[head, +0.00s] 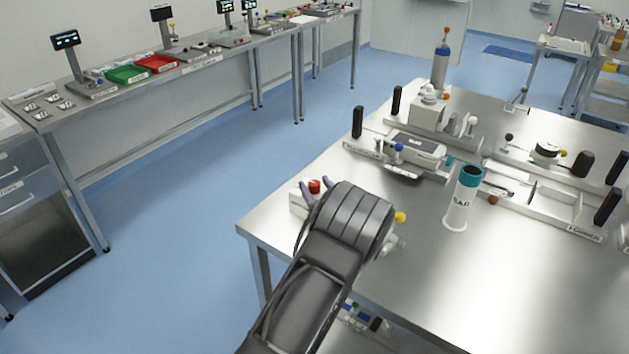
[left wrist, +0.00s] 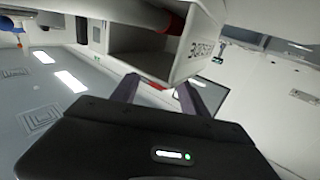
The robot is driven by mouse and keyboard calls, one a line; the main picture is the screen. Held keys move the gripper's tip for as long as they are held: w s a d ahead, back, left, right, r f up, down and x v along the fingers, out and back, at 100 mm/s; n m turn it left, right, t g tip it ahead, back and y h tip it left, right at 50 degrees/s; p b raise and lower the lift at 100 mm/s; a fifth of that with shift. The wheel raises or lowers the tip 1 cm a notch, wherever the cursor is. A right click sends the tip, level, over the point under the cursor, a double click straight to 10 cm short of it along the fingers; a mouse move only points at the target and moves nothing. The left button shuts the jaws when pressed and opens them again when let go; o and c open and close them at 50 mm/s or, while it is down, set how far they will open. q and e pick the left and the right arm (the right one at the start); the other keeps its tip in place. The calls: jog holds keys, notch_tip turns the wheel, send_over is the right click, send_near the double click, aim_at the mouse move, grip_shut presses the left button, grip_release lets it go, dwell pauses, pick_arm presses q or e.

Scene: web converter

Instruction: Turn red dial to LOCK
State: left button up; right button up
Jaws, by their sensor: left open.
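The red dial (head: 314,186) sits on a small white block (head: 297,199) at the near left corner of the steel table. My left gripper (head: 314,188) reaches over that corner, and its fingertips show near the dial, one on each side in the picture. In the left wrist view the left gripper (left wrist: 155,92) is open, its two dark fingers apart near a white housing (left wrist: 200,45) with dark lettering. A red part (left wrist: 178,28) shows behind the housing's edge. I cannot tell whether the fingers touch the dial. The LOCK mark is not readable. My right gripper does not show.
A yellow knob (head: 400,217) stands just right of my left wrist. A white cylinder with a teal top (head: 461,200) stands farther right on the table (head: 400,290). Fixtures with black handles (head: 357,122) line the back. The table front is clear.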

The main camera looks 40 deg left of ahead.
pick_arm(q)
jog(key=shift+w+a, duration=0.35)
jog(key=shift+a, duration=0.25)
grip_shut()
